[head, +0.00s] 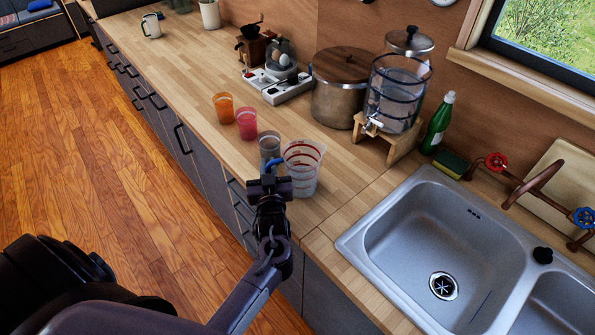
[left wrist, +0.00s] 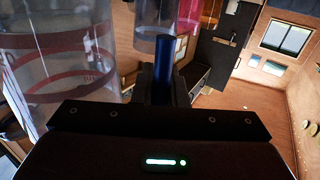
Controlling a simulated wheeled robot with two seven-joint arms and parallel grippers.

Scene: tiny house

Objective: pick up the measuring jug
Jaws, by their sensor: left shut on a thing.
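The measuring jug (head: 304,165) is clear with red markings and a blue handle. It stands upright at the counter's front edge, left of the sink; I cannot tell whether its base touches the wood. My left gripper (head: 271,172) is at the jug's near left side, shut on the blue handle. In the left wrist view the jug's red-banded wall (left wrist: 70,65) fills the left, and the blue handle (left wrist: 164,75) rises from between the fingers (left wrist: 163,88). My right gripper is not in view.
A grey cup (head: 269,146) is close beside the jug, with pink (head: 246,124) and orange (head: 224,107) cups farther left. Behind are a drink dispenser (head: 398,93) on a wooden stand and a lidded pot (head: 338,95). The sink (head: 430,230) is at right.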

